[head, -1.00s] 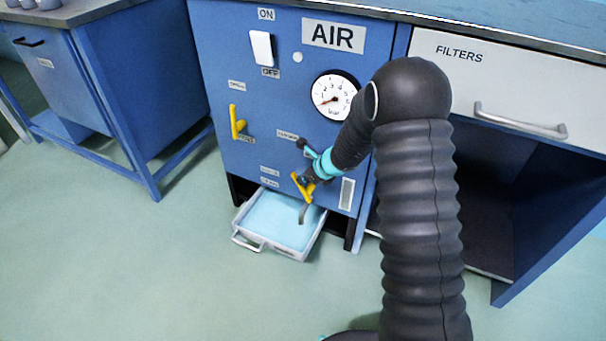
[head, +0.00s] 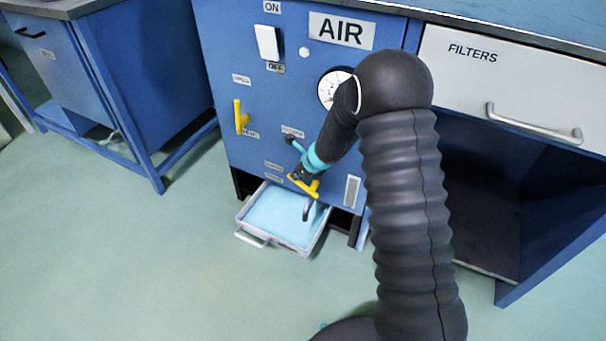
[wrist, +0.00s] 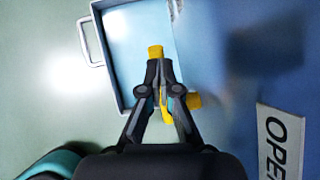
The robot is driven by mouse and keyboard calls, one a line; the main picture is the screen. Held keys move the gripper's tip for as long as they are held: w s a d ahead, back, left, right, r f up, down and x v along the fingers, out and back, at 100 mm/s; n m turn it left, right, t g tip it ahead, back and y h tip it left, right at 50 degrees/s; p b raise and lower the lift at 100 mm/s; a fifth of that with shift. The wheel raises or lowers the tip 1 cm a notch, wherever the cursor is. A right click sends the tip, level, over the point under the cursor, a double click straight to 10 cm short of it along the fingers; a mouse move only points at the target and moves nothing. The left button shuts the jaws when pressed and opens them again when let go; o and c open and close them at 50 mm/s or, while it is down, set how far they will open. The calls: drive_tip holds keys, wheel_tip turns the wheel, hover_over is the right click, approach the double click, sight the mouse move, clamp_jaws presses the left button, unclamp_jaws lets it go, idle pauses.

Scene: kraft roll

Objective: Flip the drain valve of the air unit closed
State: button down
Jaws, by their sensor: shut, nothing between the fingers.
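The drain valve's yellow handle (head: 302,186) is low on the front of the blue air unit (head: 225,60), above a bent grey spout. In the head view it lies slanted, its right end lower. My gripper (head: 310,178) is right at this handle, pointing down. In the wrist view its fingertips (wrist: 159,66) are together with nothing between them. There the yellow handle (wrist: 155,52) shows beyond the tips, and more yellow shows beside the right finger. The fingers hide its middle, so I cannot tell whether they touch it.
A second yellow lever (head: 239,117) stands upright at the left of the panel. A pulled-out drawer tray (head: 252,237) with a light blue inside is below the spout. An OPEN label (wrist: 282,140) shows in the wrist view. The floor (head: 120,270) at left is clear.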

drive_tip(key=shift+w+a+f+b, duration=0.2)
drive_tip(key=shift+a+f+b, duration=0.25)
drive_tip(key=shift+a+f, duration=0.4)
drive_tip(key=shift+b+x, duration=0.45)
drive_tip(key=shift+x, duration=0.35)
drive_tip(key=shift+s+a+f, duration=0.1)
drive_tip(key=shift+a, duration=0.05)
drive_tip(key=a+r+p, duration=0.5)
drive_tip(key=r, duration=0.7)
drive_tip(key=shift+a+r, duration=0.2)
drive_tip(key=shift+r, duration=0.2)
drive_tip(key=shift+n+p, duration=0.3)
